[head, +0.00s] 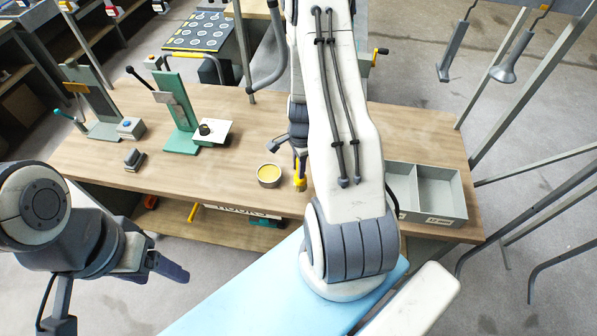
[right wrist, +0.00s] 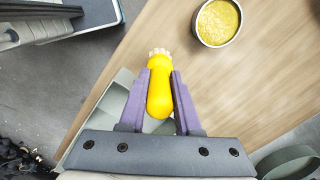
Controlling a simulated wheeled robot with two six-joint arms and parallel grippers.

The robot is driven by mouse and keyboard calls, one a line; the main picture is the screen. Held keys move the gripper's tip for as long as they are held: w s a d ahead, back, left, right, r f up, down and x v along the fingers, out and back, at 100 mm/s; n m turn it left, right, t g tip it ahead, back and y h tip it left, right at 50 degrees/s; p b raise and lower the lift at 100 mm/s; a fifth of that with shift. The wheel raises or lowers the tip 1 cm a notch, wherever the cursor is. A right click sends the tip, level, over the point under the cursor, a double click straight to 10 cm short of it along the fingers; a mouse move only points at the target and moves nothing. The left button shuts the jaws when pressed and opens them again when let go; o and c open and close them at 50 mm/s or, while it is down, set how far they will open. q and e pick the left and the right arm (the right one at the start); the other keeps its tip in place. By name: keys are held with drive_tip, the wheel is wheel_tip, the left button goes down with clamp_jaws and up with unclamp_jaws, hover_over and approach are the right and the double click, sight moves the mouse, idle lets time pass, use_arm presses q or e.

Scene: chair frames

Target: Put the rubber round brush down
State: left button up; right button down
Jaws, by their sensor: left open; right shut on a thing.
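The rubber round brush has a yellow handle (right wrist: 160,94) and pale bristles at its far end. In the right wrist view my right gripper (right wrist: 160,82) is shut on the handle, a purple finger on each side. In the head view the brush (head: 300,181) is a small yellow piece above the workbench, beside a round tin, partly hidden by my right arm. I cannot tell whether it touches the bench. My left gripper (head: 168,268) is open and empty at the lower left, off the bench's front edge.
Bare wood lies left of the tin. Metal frames (head: 540,90) stand at right.

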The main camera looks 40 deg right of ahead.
sight(300, 185)
wheel_tip(300, 185, down, 4)
drive_tip(key=shift+f, duration=0.1)
drive_tip(key=c, duration=0.6)
unclamp_jaws()
